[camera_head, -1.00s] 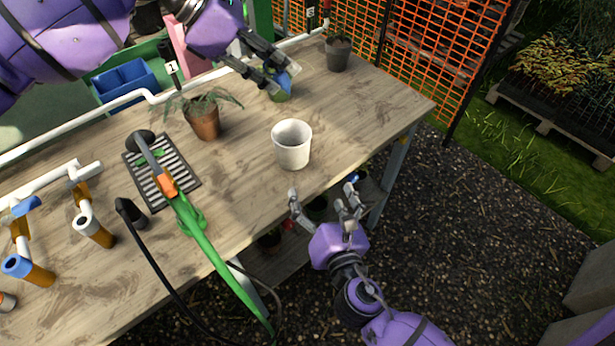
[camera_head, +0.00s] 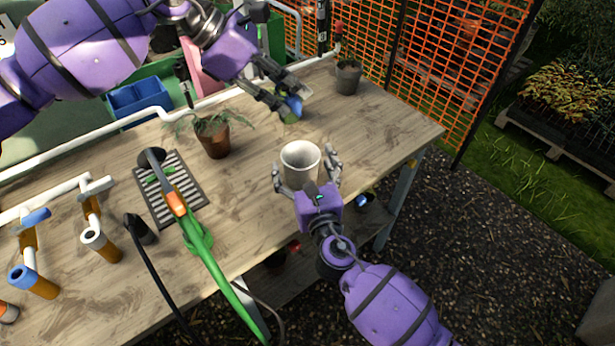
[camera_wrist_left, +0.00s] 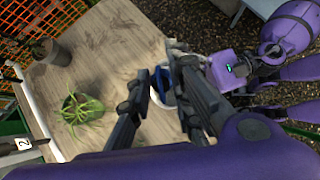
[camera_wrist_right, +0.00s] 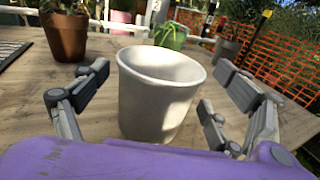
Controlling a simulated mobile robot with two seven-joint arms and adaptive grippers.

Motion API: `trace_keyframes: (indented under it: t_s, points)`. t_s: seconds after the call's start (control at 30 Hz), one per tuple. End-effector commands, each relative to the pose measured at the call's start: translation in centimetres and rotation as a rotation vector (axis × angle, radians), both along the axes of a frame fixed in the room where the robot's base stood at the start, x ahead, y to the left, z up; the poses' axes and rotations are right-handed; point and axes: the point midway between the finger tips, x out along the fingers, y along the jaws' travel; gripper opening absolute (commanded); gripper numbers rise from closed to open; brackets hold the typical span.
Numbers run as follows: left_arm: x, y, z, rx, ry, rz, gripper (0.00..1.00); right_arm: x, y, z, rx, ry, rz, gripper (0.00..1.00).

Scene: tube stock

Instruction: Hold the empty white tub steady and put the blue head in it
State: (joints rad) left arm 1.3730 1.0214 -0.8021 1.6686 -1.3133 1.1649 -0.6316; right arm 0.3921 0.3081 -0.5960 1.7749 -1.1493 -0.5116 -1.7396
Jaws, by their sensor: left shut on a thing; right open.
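The empty white tub (camera_head: 300,172) stands upright on the bench near its front edge. My right gripper (camera_head: 305,164) is open around it, one finger on each side; in the right wrist view gaps show between the fingers and the tub (camera_wrist_right: 157,98). My left gripper (camera_head: 297,102) is shut on the blue head (camera_head: 294,106), held behind the tub in the head view. In the left wrist view the blue head (camera_wrist_left: 160,82) shows between the fingers, and the tub behind it is mostly hidden.
A terracotta pot (camera_head: 216,142) with a fern stands left of the tub. A dark pot (camera_head: 348,78) stands at the back right. A spiky green plant (camera_wrist_left: 80,110) is near the left gripper. A slatted tray (camera_head: 190,205) and green hose tool lie left. Bench right of the tub is clear.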

Motion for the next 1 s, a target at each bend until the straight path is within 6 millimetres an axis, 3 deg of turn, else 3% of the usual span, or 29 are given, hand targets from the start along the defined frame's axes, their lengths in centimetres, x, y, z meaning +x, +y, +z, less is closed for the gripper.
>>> trace_keyframes:
  t_s: [0.43,0.8,1.0]
  points:
    - [0.0,-0.01,0.01,0.0,0.0,0.0,0.06,1.04,0.28,0.01,0.002,0.0,0.0,0.88]
    - [0.0,-0.01,0.01,0.0,0.0,0.0,0.06,1.03,0.26,0.0,0.001,0.0,0.0,0.39]
    - [-0.01,-0.01,-0.64,0.0,0.001,0.0,0.06,1.02,0.25,-0.01,0.001,0.0,0.0,0.39]
